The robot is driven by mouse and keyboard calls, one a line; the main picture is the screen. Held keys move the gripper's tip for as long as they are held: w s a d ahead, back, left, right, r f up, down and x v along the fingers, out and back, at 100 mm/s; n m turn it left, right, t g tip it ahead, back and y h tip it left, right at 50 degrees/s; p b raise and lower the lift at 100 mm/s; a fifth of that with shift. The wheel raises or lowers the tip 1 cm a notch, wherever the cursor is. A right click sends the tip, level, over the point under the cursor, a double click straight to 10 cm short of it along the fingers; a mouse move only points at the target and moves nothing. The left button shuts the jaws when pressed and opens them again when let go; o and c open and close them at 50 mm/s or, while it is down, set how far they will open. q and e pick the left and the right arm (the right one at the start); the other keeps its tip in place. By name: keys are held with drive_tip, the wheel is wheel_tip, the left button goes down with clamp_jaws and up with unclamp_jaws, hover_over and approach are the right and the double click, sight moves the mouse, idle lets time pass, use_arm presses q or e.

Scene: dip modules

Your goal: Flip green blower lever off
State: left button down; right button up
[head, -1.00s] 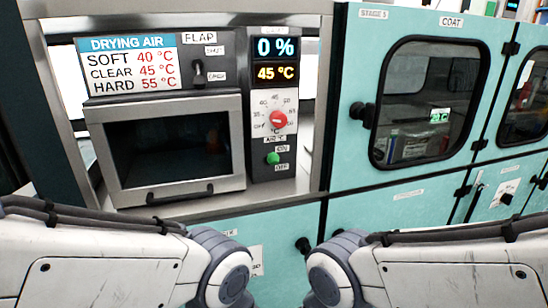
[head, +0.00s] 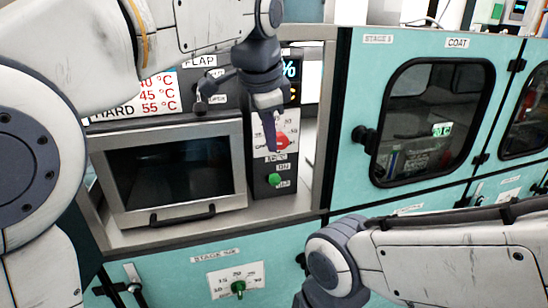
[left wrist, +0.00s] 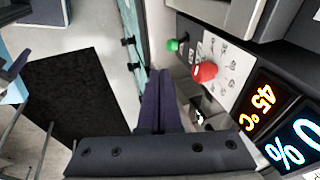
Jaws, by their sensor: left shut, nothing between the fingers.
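The green blower lever (head: 274,180) sits low on the dark control panel, below the red dial (head: 282,142), with a label above it and another below it. Which way it is set is too small to tell. It also shows in the left wrist view (left wrist: 173,45), beyond the fingertips and to their right. My left gripper (head: 271,145) is shut and empty, pointing down in front of the red dial, above the lever and apart from it. Its closed fingers show in the left wrist view (left wrist: 158,78). My right gripper is out of the head view; only its arm shows.
The drying box (head: 170,175) with its dark window and handle is left of the panel. The black flap lever (head: 203,95) is above it. A green knob on a dial (head: 238,288) is on the teal front below. The teal coat cabinet (head: 357,180) stands to the right.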

sight(274, 175)
use_arm(q)
drive_tip(key=shift+w+a+r+m, duration=0.15)
drive_tip(key=shift+w+a+r, duration=0.05)
drive_tip(key=shift+w+r, duration=0.3)
drive_tip(key=shift+w+a+r+m, duration=0.15)
drive_tip(key=shift+w+r, duration=0.25)
drive_tip(key=shift+r, duration=0.1)
drive_tip(key=shift+f, duration=0.1)
drive_tip(key=x, duration=0.4)
drive_tip(key=p+x, duration=0.1)
drive_tip(key=x, duration=0.8)
drive_tip(key=shift+w+f, duration=0.25)
drive_tip(key=shift+w, duration=0.2)
